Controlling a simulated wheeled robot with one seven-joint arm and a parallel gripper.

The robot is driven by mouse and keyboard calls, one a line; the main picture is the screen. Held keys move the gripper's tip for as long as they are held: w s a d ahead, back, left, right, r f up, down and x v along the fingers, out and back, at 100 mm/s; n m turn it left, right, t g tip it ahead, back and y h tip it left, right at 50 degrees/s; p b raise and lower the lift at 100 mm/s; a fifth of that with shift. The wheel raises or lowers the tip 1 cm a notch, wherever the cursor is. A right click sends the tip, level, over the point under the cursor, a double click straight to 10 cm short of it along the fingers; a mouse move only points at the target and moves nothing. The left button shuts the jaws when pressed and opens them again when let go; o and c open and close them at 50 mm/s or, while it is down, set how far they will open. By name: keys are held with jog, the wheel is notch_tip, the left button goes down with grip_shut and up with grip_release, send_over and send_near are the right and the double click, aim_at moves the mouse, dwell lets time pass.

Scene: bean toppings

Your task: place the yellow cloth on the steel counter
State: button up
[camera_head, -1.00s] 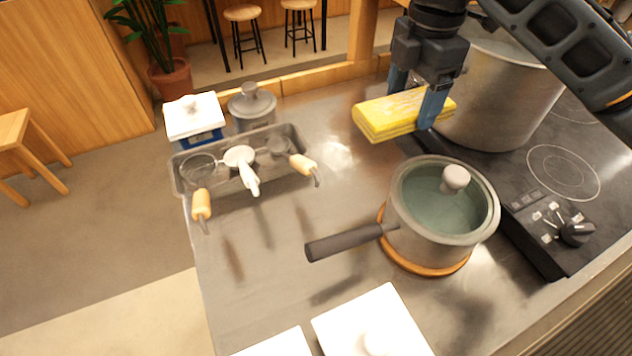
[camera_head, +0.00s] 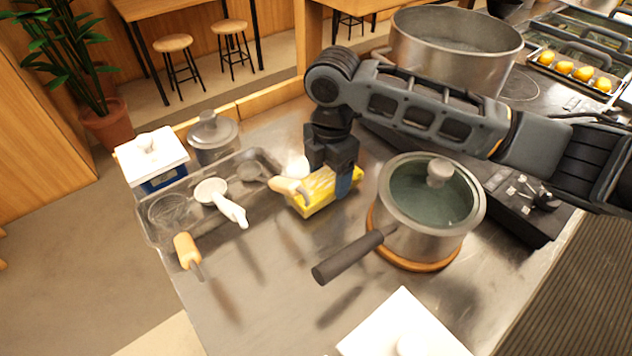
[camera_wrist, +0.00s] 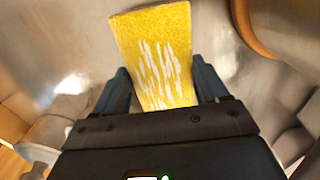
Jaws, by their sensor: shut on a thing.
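The yellow cloth (camera_head: 318,193) is a folded block with white streaks. My gripper (camera_head: 328,180) points down and is shut on it, low over the steel counter (camera_head: 275,275). In the wrist view the cloth (camera_wrist: 158,55) sits between the two blue fingers of my gripper (camera_wrist: 158,90), its far end reaching out past them. I cannot tell for certain whether its underside touches the counter. A ladle handle partly covers the cloth's left end in the head view.
Left of the cloth is a metal tray (camera_head: 150,232) with strainers and scoops. To the right, a lidded saucepan (camera_head: 420,222) stands on a wooden ring, its handle (camera_head: 350,258) reaching left. A large pot (camera_head: 450,65) stands behind.

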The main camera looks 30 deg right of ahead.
aim_at(316, 184)
jog(key=a, duration=0.1)
jog(key=a+p, duration=0.1)
jog(key=a, duration=0.1)
jog(key=shift+s+f, duration=0.3)
jog(key=shift+s, duration=0.05)
jog(key=shift+f, duration=0.3)
jog(key=o, duration=1.2)
jog(key=shift+f, duration=0.1)
jog(key=shift+c, duration=0.2)
notch_tip(316, 184, up, 12)
jog(key=b, duration=0.1)
